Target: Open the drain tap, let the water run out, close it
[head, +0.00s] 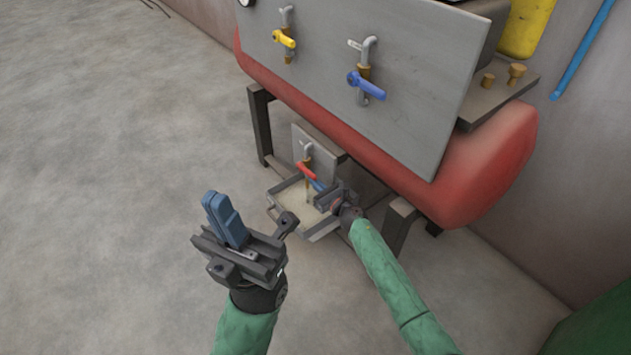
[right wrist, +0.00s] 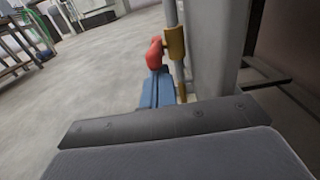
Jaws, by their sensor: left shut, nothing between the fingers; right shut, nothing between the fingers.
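The drain tap has a red handle (head: 307,169) and a brass body, mounted on a small grey plate (head: 322,146) under the red tank. In the right wrist view the red handle (right wrist: 154,54) sticks out sideways from the brass body (right wrist: 175,44). My right gripper (head: 319,186) is shut and empty, its blue fingertips (right wrist: 154,88) right by the handle; I cannot tell whether they touch it. A shallow grey tray (head: 322,230) stands below, with a pale surface inside. I cannot tell whether water is running. My left gripper (head: 222,212) is shut and empty, left of the tray.
The red tank (head: 490,165) stands on dark legs above the tap. Its grey panel (head: 420,90) carries a yellow-handled valve (head: 284,39) and a blue-handled valve (head: 366,86). A tank leg (head: 399,222) is close to my right forearm. The floor at left is clear.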

